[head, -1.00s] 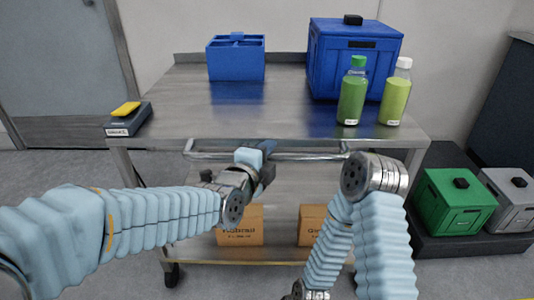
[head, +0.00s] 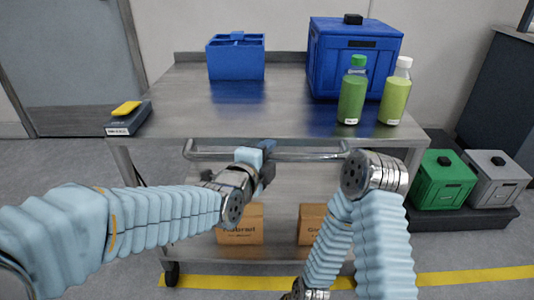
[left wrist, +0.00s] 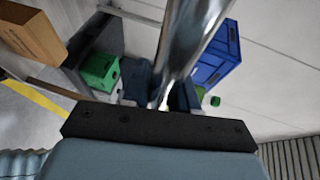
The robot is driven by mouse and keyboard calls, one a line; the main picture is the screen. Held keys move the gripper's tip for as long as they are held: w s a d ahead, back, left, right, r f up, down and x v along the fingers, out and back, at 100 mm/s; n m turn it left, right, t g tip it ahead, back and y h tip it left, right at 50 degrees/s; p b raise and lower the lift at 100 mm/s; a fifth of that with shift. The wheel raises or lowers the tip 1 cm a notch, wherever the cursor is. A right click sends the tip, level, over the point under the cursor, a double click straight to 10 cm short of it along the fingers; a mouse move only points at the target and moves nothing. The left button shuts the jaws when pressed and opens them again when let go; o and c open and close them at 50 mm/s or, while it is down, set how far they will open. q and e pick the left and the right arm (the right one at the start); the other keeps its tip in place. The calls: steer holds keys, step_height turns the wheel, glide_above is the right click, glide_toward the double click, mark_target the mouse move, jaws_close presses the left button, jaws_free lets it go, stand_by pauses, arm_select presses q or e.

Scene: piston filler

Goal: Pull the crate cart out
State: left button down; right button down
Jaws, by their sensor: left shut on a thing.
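The crate cart is a steel trolley with a flat top (head: 285,115) and a lower shelf. Its grey tubular handle (head: 310,155) runs along the near edge. My left gripper (head: 262,160) is shut on this handle, left of its middle. In the left wrist view the shiny handle bar (left wrist: 190,45) passes into the grip; the fingertips are mostly hidden. My right arm is bent in front of the cart's right side, and its gripper is out of view below.
On the top stand a blue divided carrier (head: 236,62), a lidded blue crate (head: 353,60), two green bottles (head: 352,95) and a dark box with a yellow item (head: 127,120). Cardboard boxes (head: 239,228) sit below. Green (head: 442,183) and grey crates stand on a dark base at right.

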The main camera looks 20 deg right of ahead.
arm_select(q)
steer(key=shift+s+a+f, duration=0.1)
steer(key=shift+s, duration=0.05)
steer(key=c, duration=1.2)
jaws_free()
steer(key=shift+c, duration=0.2)
steer(key=shift+s, duration=0.1)
steer(key=shift+s+a+r, duration=0.2)
steer(key=shift+s+a, duration=0.05)
steer(key=shift+s, duration=0.05)
steer(key=p+v, duration=0.3)
steer(key=v, duration=0.9)
steer(key=shift+s+a, duration=0.25)
steer(key=shift+s, duration=0.1)
steer(key=shift+f, duration=0.1)
